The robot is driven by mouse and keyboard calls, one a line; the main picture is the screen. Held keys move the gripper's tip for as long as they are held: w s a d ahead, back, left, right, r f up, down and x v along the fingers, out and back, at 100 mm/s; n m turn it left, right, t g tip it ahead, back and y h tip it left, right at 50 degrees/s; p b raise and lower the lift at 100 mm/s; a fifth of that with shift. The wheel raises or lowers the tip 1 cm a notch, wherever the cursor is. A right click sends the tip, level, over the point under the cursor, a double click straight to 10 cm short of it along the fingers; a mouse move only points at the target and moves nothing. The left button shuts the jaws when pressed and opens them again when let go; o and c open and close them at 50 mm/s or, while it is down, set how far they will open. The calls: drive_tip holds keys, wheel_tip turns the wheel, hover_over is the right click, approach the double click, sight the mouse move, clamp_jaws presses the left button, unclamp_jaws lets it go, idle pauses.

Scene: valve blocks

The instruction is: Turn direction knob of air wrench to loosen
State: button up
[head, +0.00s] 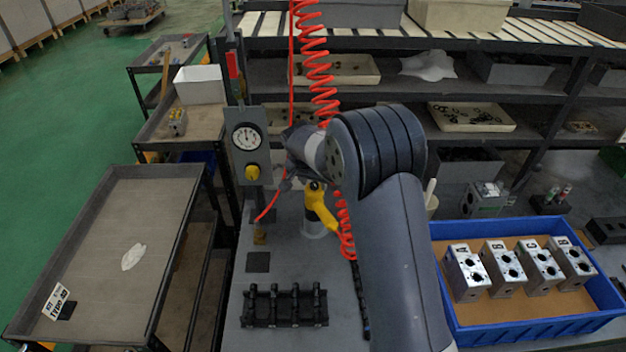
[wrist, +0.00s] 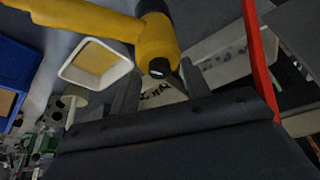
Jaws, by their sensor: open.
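Nothing is between the fingers. Which way the knob is set cannot be told.
A gauge box (head: 245,140) with a yellow knob stands left of the wrench. The red coiled hose (head: 318,70) hangs close to my arm. A blue tray (head: 520,333) with several valve blocks is at right. A black bolt rack (head: 284,307) is at front.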

drive_tip(key=shift+c, duration=0.5)
clamp_jaws()
